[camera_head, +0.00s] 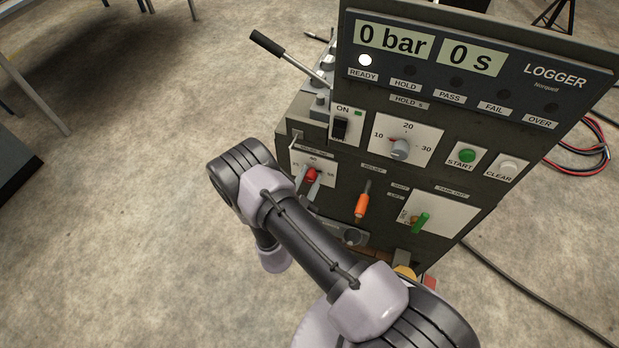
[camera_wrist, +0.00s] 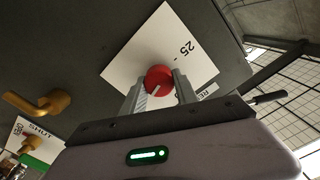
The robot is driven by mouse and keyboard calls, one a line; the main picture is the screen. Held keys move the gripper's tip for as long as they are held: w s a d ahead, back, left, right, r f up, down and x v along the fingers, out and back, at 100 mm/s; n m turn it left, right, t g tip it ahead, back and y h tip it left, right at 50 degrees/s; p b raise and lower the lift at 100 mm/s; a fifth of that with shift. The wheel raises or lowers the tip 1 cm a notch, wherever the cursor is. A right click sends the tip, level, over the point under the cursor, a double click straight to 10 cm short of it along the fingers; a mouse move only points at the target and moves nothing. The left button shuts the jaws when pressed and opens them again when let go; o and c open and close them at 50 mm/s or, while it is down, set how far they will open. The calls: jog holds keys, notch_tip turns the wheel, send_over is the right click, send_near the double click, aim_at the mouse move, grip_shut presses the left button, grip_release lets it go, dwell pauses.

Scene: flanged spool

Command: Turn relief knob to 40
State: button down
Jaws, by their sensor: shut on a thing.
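The relief knob (camera_wrist: 158,79) is a small red knob with a pale pointer line, on a white scale plate (camera_wrist: 196,52) marked 25 in the wrist view. My gripper (camera_wrist: 159,88) is shut on it, one finger on each side. In the head view the red knob (camera_head: 311,174) shows on the panel's left part, with my gripper (camera_head: 311,186) at it. The wrist view shows the scale only partly, and I cannot read the exact setting.
The logger display (camera_head: 476,62) reads 0 bar and 0 s, with the READY light lit. An orange handle (camera_head: 362,200), a green handle (camera_head: 421,222) and a grey dial (camera_head: 400,149) sit to the knob's right. A black-handled lever (camera_head: 288,57) sticks out at upper left.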

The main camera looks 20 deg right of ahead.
jog(key=n, duration=0.7)
jog(key=shift+a, duration=0.1)
jog(key=n, duration=0.3)
jog(key=shift+w+n, duration=0.1)
jog(key=shift+n, duration=0.3)
jog(key=shift+a+f+n+b, duration=0.1)
jog(key=shift+n+b, duration=0.3)
jog(key=shift+n, duration=1.5)
jog(key=c, duration=0.9)
grip_release()
jog(key=shift+c, duration=0.2)
jog(key=p+v, duration=0.4)
jog(key=v, duration=1.3)
jog(key=shift+a, duration=0.15)
